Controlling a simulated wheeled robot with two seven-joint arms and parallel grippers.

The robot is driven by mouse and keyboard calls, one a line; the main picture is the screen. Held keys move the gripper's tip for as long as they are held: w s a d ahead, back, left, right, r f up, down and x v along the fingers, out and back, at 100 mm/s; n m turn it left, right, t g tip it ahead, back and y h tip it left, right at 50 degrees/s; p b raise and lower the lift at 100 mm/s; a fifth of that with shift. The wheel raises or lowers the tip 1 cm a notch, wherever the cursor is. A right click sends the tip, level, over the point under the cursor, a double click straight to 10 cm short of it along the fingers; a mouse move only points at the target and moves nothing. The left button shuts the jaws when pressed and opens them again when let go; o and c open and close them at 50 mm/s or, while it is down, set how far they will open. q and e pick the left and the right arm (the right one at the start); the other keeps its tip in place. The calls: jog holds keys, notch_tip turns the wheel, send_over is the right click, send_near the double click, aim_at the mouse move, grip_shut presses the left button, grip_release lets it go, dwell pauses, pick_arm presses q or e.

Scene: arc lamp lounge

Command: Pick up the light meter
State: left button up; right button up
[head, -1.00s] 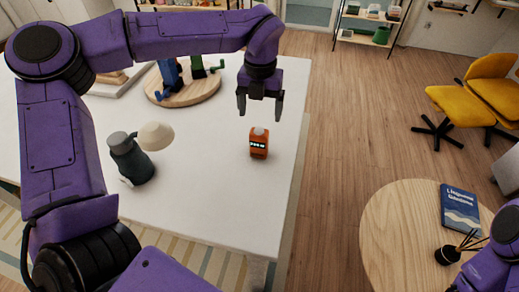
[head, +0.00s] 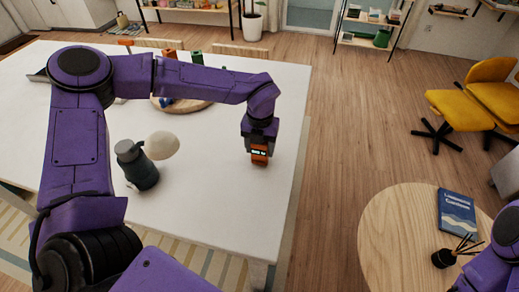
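The light meter (head: 260,158) is a small orange block with a dark display strip, near the right edge of the white table (head: 222,215). It appears to rest on the table. My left gripper (head: 260,149) is right above and around its top, pointing down. The gripper hides the meter's pale dome. Whether the fingers grip it or only stand beside it cannot be made out. My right arm shows at the lower right corner, but its gripper is not in view.
A round wooden board (head: 190,105) lies behind. A round wooden table (head: 395,225) with a blue book (head: 457,212) and reed diffuser (head: 444,258) is at the right. The floor between is clear.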

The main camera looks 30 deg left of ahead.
pick_arm(q)
jog(key=c, duration=0.5)
jog(key=shift+o, duration=0.2)
